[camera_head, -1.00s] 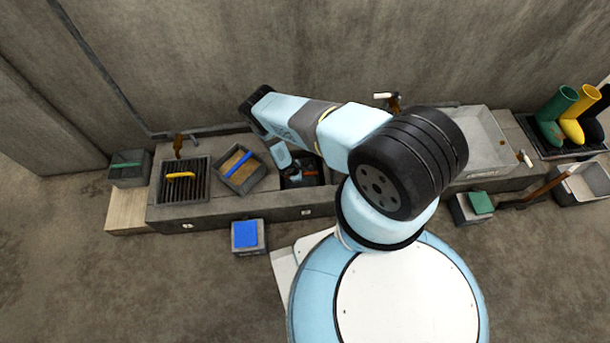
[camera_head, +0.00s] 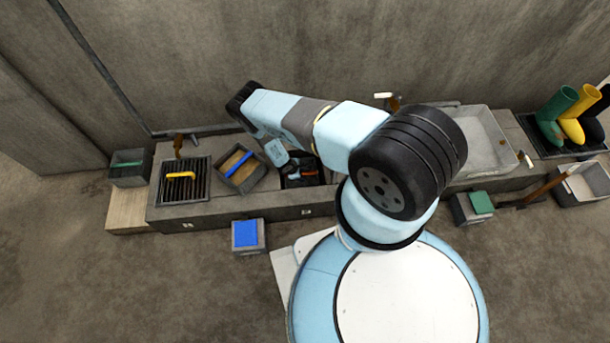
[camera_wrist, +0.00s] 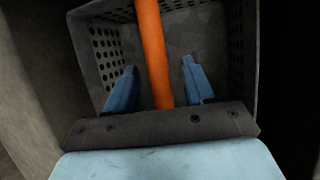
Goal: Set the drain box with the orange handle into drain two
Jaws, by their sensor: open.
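The drain box with the orange handle (camera_head: 310,173) sits in the dark opening in the counter, right of the wooden-bottomed tray. In the wrist view the box's dark grey perforated wall (camera_wrist: 235,40) surrounds the orange handle (camera_wrist: 153,45). My gripper (camera_wrist: 157,85) is open over the box; its two blue fingers stand on either side of the handle with gaps to it. In the head view my gripper (camera_head: 293,175) shows partly beside the handle. Whether the box is fully seated in the opening cannot be told. I cannot read which opening is drain two.
A slotted drain with a yellow handle (camera_head: 181,175) is at left on the counter. A tray with a blue handle (camera_head: 239,164) lies askew between it and the dark opening. A blue-topped box (camera_head: 247,236) stands on the floor in front. A sink (camera_head: 486,142) is at right.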

